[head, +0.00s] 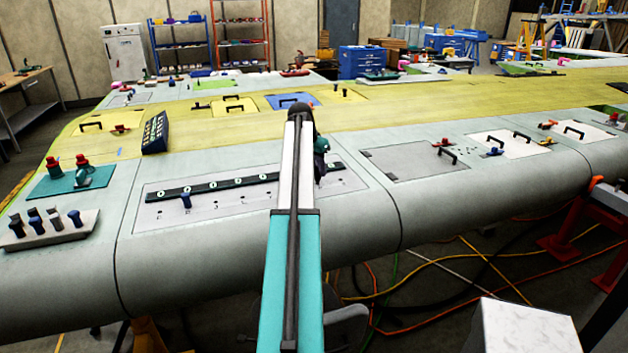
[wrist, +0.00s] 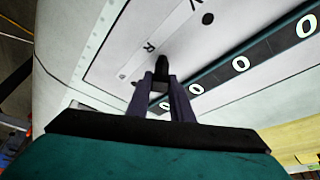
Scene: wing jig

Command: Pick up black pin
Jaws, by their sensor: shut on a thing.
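The black pin (wrist: 161,66) stands between the fingertips of my gripper (wrist: 160,84) in the wrist view, its dark end showing beyond them. The fingers are closed on it. The pin is over the light panel (wrist: 122,40), close beside the dark strip with white-ringed holes (wrist: 218,76). I cannot tell whether the pin touches the panel or is clear of it. In the head view my arm hides the pin and most of the gripper. The same strip (head: 226,186) lies along the panel (head: 160,212) there.
A blue pin (head: 186,200) stands by the strip. A grey block (head: 48,232) with several pins sits at the left, near a teal plate (head: 60,184) with red-topped items. A dark box (head: 155,133) stands behind. A grey hatch panel (head: 415,160) lies to the right.

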